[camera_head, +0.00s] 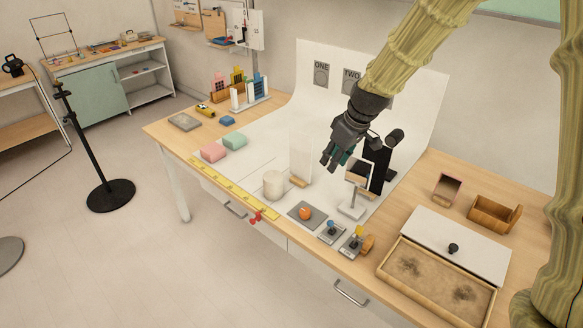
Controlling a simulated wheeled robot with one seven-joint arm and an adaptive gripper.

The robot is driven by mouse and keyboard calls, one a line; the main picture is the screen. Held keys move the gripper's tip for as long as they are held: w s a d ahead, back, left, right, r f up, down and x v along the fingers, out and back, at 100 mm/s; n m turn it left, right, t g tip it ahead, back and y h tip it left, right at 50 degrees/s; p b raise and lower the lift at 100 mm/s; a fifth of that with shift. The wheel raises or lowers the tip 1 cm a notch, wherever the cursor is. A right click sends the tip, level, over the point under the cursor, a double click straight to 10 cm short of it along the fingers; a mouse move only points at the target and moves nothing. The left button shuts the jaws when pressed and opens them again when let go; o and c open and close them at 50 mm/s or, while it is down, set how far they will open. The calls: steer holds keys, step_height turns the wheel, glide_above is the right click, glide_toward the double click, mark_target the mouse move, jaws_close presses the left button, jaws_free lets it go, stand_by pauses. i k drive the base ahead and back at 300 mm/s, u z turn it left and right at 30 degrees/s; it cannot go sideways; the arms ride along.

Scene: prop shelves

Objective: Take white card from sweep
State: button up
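The white card (301,158) stands upright in a small wooden base (298,181) on the white sweep (262,154), the curved backdrop sheet on the table. My gripper (334,160) hangs above the sweep, to the right of the card in the picture. It looks apart from the card. Its dark fingers point down and look open, with teal pads partly showing and nothing between them. The card's pale face blends with the sweep behind it.
A small tilted panel on a stand (357,177) and a black upright panel (378,165) stand close to the right of my gripper. A white cylinder (273,184) is just left of the card. Pink (213,152) and green (235,140) blocks lie farther left.

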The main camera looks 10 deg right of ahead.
mark_target(300, 143)
steer(key=z, duration=0.05)
steer(key=i, duration=0.85)
